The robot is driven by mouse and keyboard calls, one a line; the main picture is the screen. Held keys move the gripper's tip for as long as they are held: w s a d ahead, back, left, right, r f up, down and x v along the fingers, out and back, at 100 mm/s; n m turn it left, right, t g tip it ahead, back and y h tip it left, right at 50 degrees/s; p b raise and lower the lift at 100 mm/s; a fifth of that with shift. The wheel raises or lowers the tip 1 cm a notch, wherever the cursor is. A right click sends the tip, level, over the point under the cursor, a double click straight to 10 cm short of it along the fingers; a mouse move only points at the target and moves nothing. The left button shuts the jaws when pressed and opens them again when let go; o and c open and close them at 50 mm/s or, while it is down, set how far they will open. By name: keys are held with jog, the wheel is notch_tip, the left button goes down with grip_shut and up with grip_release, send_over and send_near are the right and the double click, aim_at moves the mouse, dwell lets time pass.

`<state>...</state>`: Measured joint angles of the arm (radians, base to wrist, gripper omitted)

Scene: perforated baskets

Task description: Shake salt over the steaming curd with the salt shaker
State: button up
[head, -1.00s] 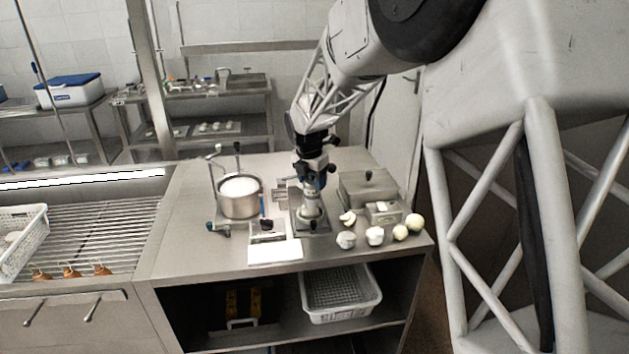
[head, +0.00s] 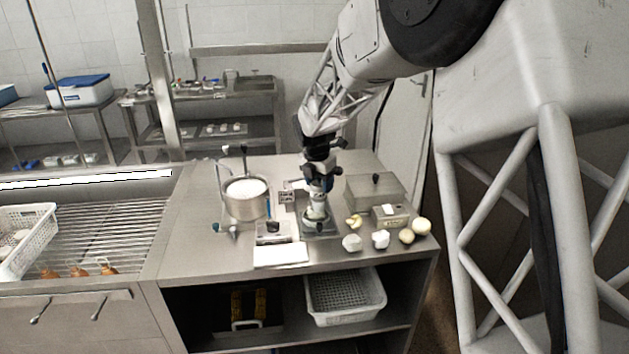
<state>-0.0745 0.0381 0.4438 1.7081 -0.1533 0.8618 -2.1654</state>
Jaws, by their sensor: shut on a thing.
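A steel pot (head: 246,208) stands on the counter left of my gripper, filled nearly to the rim with white curd (head: 246,188). No steam can be made out. My gripper (head: 318,196) points down, right of the pot, and is shut on a small pale, metallic thing (head: 316,213), which seems to be the salt shaker. The fingers hide its upper part. It is upright over a small metal tray (head: 322,233); whether it touches the tray I cannot tell.
Several white and cream round pieces (head: 380,240) lie at the counter's right front. A steel lidded box (head: 375,187) stands behind them. A white sheet (head: 281,254) lies at the front edge. A perforated basket (head: 345,297) is on the shelf below; another basket (head: 25,238) stands far left.

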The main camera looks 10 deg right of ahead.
jog(key=shift+s+d, duration=0.3)
jog(key=shift+w+a, duration=0.1)
jog(key=shift+w+a, duration=1.05)
jog(key=shift+w, duration=0.05)
jog(key=shift+s+d, duration=1.15)
jog(key=shift+s, duration=0.05)
